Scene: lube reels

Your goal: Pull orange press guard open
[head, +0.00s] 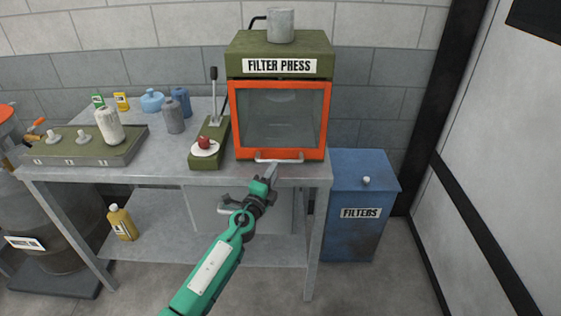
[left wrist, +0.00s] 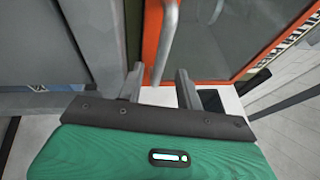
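The orange press guard (head: 326,120) is a framed window on the front of the green filter press (head: 240,52). It looks shut against the press. A pale bar handle (head: 290,159) runs along its lower edge. My left gripper (head: 271,171) reaches up from below to the handle. In the left wrist view, my left gripper (left wrist: 159,82) has its fingers apart, with the handle (left wrist: 168,38) running down between them and a gap on each side. The orange frame (left wrist: 151,35) also shows behind the handle there. My right gripper is not in view.
The press stands on a grey metal table (head: 165,168). Left of it are a green lever device (head: 212,140), several bottles and a tray box (head: 80,148). A blue filters bin (head: 350,185) stands right of the table. The floor in front is clear.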

